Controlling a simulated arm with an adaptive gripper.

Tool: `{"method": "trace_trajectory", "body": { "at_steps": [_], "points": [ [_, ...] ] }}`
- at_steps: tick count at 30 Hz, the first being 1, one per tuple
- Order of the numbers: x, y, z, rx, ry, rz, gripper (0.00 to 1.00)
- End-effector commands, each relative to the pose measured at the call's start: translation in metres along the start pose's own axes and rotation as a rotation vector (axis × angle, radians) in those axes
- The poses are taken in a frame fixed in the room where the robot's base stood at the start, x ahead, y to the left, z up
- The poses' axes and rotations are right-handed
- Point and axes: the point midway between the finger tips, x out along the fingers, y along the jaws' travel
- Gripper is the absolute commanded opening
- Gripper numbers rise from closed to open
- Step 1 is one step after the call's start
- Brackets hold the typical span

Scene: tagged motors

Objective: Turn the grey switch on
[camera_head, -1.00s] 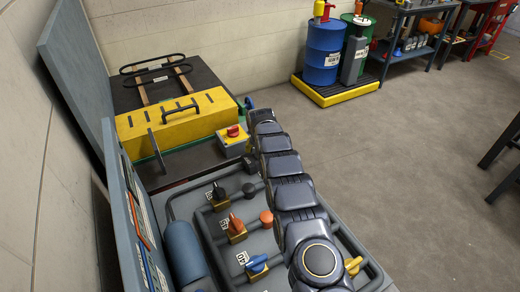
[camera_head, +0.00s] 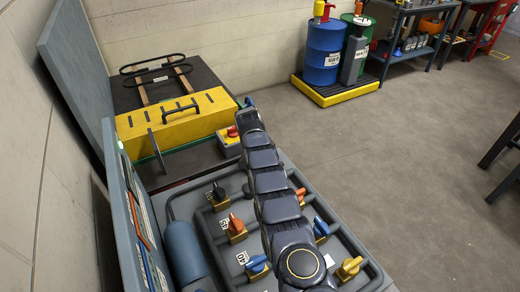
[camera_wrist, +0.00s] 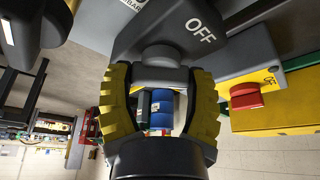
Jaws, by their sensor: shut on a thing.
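In the wrist view, the grey switch (camera_wrist: 158,54) shows as a dark grey knob below a grey housing (camera_wrist: 175,25) marked "OFF". The yellow-and-black fingers of my gripper (camera_wrist: 160,75) stand on both sides of the grey handle under the knob and are shut on it. Which way the handle is turned is hard to tell. In the head view my arm covers the grey switch, and the fingers cannot be made out there.
A red knob on a yellow box (camera_head: 228,139) is close beside; it also shows right of the fingers in the wrist view (camera_wrist: 246,95). Several black, orange, blue and yellow switches sit on the grey panel (camera_head: 205,232). Open floor lies to the right.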

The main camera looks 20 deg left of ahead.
Motion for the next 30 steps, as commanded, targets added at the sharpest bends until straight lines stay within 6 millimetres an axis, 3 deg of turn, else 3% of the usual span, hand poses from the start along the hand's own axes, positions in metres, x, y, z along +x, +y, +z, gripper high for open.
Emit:
{"method": "trace_trajectory", "body": {
  "at_steps": [6,7,8,9,21,30],
  "points": [
    [-0.001,0.0,0.0,-0.001,0.0,0.0,0.24],
    [-0.001,0.0,0.0,-0.001,0.0,0.0,0.7],
    [-0.001,0.0,0.0,-0.001,0.0,0.0,0.83],
    [-0.001,0.0,0.0,-0.001,0.0,0.0,0.88],
    [-0.003,0.0,-0.001,-0.002,0.0,-0.001,0.88],
    [-0.026,0.0,-0.001,-0.001,0.0,-0.001,0.88]
  ]
}}
